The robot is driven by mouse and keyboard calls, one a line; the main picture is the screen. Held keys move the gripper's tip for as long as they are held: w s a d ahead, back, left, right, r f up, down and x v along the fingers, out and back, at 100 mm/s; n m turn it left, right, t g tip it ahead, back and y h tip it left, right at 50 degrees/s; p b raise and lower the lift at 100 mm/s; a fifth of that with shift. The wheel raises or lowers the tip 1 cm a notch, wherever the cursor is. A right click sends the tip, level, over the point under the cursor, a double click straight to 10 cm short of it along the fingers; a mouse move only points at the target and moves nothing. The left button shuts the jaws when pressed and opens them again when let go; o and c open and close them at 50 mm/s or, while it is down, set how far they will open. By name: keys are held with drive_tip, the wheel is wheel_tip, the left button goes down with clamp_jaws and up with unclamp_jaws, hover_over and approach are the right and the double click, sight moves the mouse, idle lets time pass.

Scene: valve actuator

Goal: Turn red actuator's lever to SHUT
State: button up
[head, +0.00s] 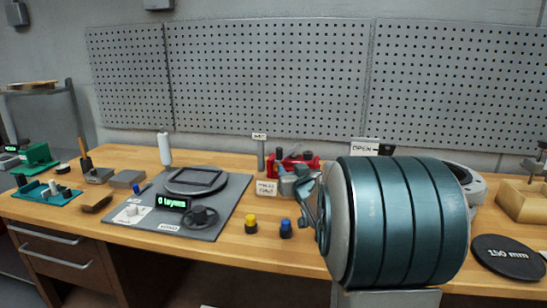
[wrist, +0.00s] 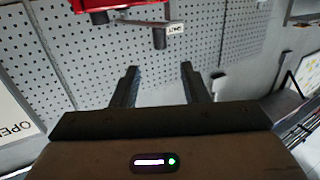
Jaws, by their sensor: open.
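The red actuator (head: 307,164) is on the bench in the head view, partly hidden by grey-blue parts in front of it. In the wrist view the red body (wrist: 103,5) is cut off at the top edge. A grey bar beside it reaches towards the small SHUT label (wrist: 175,28) and a dark stub (wrist: 160,38). The SHUT sign (head: 259,136) also shows in the head view left of the actuator, and the OPEN sign (head: 364,148) right of it. My gripper (wrist: 158,70) is open, nothing between its fingers, apart from the bar and stub.
A large teal ribbed cylinder (head: 405,220) fills the foreground and hides the bench behind it. A yellow knob (head: 251,223) and a blue knob (head: 286,227) stand near the front edge. A grey panel (head: 225,205) with a display lies left. Pegboard (head: 270,80) stands behind.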

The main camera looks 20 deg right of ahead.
sight(280, 152)
drive_tip(key=w, duration=0.4)
drive_tip(key=w+d+p, duration=0.1)
drive_tip(key=w, duration=0.4)
drive_tip(key=w+d+p, duration=0.1)
drive_tip(key=w, duration=0.4)
drive_tip(key=shift+d+r, duration=0.1)
drive_tip(key=shift+d, duration=0.1)
clamp_jaws()
